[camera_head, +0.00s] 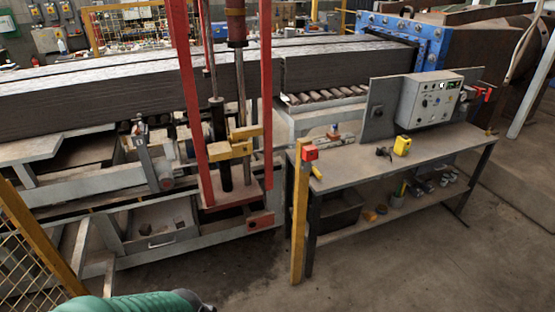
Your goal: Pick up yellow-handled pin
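A small yellow handle-like piece (317,172) lies at the left end of the grey workbench, beside the yellow post. It may be the yellow-handled pin, but it is too small to be sure, and no metal shaft can be made out. A larger yellow block-like object (402,145) stands on the middle of the bench, with a small dark object (384,152) to its left. Neither of my grippers can be made out. A green ribbed shape (135,303) is cut off by the bottom edge.
The workbench (365,173) carries a grey control box (430,99) at the back. A yellow post (300,220) with a red top stands at its left front corner. A red press frame (228,150) and brick conveyor are to the left. The floor (400,270) in front is clear.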

